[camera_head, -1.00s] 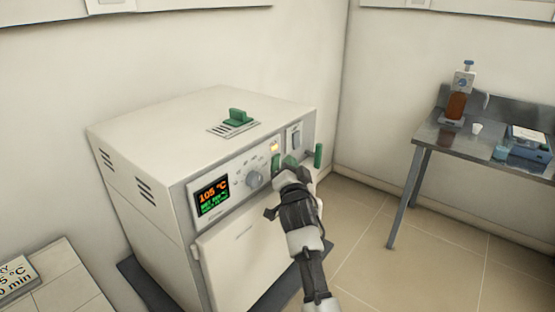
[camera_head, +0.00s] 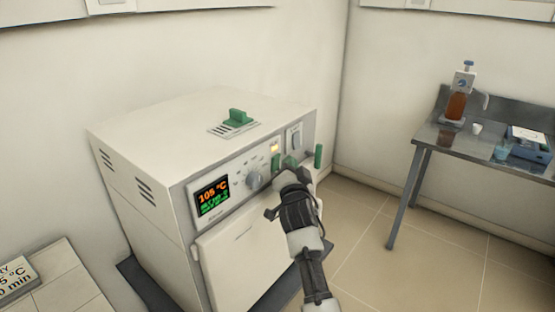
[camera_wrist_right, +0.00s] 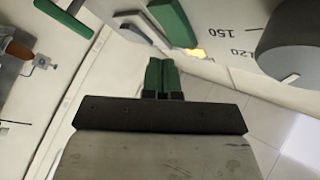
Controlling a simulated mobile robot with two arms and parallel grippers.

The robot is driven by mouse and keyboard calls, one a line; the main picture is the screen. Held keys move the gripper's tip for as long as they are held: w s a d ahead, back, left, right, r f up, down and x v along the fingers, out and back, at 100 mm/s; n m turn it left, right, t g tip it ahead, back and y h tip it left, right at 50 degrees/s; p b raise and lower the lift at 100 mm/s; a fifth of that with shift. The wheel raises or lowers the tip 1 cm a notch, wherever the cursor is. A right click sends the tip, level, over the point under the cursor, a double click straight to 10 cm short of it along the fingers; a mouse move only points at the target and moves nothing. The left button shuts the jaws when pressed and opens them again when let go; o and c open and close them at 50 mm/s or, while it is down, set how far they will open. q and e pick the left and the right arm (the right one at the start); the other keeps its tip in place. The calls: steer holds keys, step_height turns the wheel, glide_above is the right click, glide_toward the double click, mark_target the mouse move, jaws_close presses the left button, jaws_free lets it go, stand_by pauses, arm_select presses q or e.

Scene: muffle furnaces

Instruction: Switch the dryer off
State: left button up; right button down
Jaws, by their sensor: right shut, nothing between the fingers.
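The dryer (camera_head: 135,135) is a white cabinet with a front control panel. Its display (camera_head: 212,196) is lit and reads 105 °C, with smaller green text below. A yellow lamp (camera_head: 274,148) glows above a green rocker switch (camera_head: 275,162); this switch also shows in the right wrist view (camera_wrist_right: 173,22). My right gripper (camera_head: 291,162) is shut and empty in front of the panel, just right of the switch. Its green fingertips show in the right wrist view (camera_wrist_right: 162,76), close to the switch; contact cannot be told. My left gripper is not in view.
A grey knob (camera_head: 255,180) is left of the switch, a grey rocker (camera_head: 295,138) upper right, and a green handle (camera_head: 318,157) at the right edge. A green-handled vent (camera_head: 237,120) is on top. A metal table (camera_head: 460,142) with lab items stands right, beyond open floor.

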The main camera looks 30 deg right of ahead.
steer(key=shift+w, duration=0.1)
stand_by(0.6)
steer(key=shift+w+a, duration=0.2)
steer(key=shift+w, duration=0.1)
steer(key=shift+w+a+b, duration=0.1)
steer(key=shift+w+b, duration=0.2)
steer(key=shift+b, duration=0.15)
stand_by(0.6)
steer(key=shift+s+r, duration=0.1)
steer(key=shift+s+d+p, duration=0.3)
steer(key=shift+s+p, duration=0.15)
steer(key=shift+s, duration=0.2)
steer(key=shift+s, duration=0.1)
steer(key=s, duration=0.1)
steer(key=s+d+p, duration=0.1)
steer(key=s, duration=0.1)
steer(key=s+d+p, duration=0.1)
steer(key=shift+s+f, duration=0.2)
steer(key=shift+f, duration=0.15)
